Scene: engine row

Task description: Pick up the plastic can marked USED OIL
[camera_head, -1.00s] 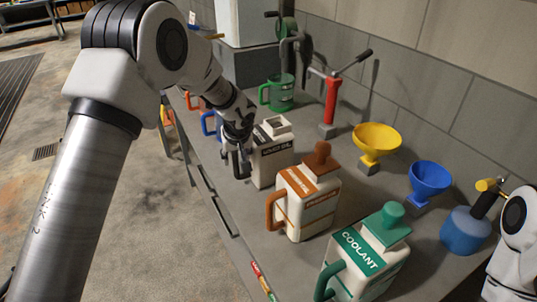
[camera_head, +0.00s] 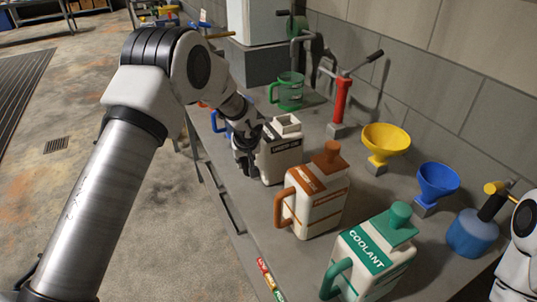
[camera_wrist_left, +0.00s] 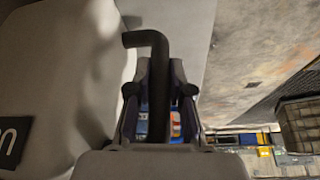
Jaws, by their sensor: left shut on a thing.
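The cream plastic can with a black label (camera_head: 282,152) stands upright on the bench behind the orange-marked can. Its label print is too small to read surely. My left gripper (camera_head: 246,158) is at its left side, shut on its black handle. In the left wrist view the black handle (camera_wrist_left: 158,85) runs between the fingers of my left gripper (camera_wrist_left: 160,95), and the can's pale body (camera_wrist_left: 60,85) fills the left side. The can seems to rest on the bench. My right gripper is out of view; only part of the right arm shows.
The orange-marked can (camera_head: 318,205) and the green COOLANT can (camera_head: 376,258) stand nearer on the bench (camera_head: 268,222). A green jug (camera_head: 290,93), a yellow funnel (camera_head: 386,140), a blue funnel (camera_head: 437,182) and a red-handled tool (camera_head: 341,100) stand towards the wall. Open floor lies left.

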